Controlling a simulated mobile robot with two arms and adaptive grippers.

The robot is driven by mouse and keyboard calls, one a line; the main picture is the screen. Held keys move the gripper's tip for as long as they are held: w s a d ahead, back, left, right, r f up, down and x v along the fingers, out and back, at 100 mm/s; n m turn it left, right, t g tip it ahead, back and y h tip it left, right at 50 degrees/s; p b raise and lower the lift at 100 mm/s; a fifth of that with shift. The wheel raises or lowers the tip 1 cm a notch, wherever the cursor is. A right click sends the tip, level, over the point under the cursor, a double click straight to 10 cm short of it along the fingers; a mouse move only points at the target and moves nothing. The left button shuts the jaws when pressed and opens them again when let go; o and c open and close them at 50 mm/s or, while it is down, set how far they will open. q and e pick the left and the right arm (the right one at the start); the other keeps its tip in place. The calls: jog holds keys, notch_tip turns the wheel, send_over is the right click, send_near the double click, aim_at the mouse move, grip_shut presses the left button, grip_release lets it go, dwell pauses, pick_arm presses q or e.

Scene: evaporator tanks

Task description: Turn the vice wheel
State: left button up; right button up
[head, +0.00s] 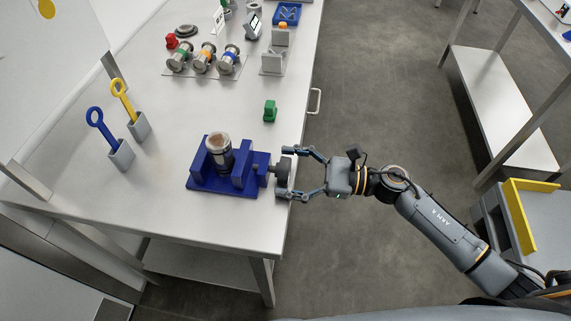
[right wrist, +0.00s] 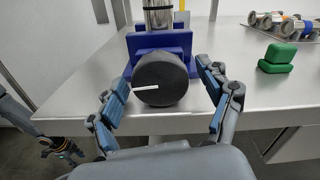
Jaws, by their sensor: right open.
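The blue vice (head: 222,178) stands near the table's front right corner and clamps an upright metal cylinder (head: 219,152) with a brownish top. Its dark round wheel (head: 283,173) sticks out past the table's right edge. In the right wrist view the wheel (right wrist: 161,80) faces me, with a white line on its face pointing left. My right gripper (head: 287,171) is open, with one finger on each side of the wheel. In the right wrist view a gap shows between the wheel and the right finger; contact on the left is unclear.
A green block (head: 270,110) stands behind the vice. Blue (head: 97,118) and yellow (head: 120,89) ring-handled tools stand in grey holders at left. Several banded metal cylinders (head: 204,58) lie farther back. A handle (head: 315,101) juts from the table's right side. Floor right of the table is open.

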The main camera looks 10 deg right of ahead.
jog(key=shift+w+a, duration=0.1)
jog(key=shift+a, duration=0.2)
jog(key=c, duration=1.2)
jog(key=shift+m, duration=0.4)
jog(key=m+b, duration=0.1)
jog(key=m, duration=0.1)
jog(key=shift+m, duration=2.1)
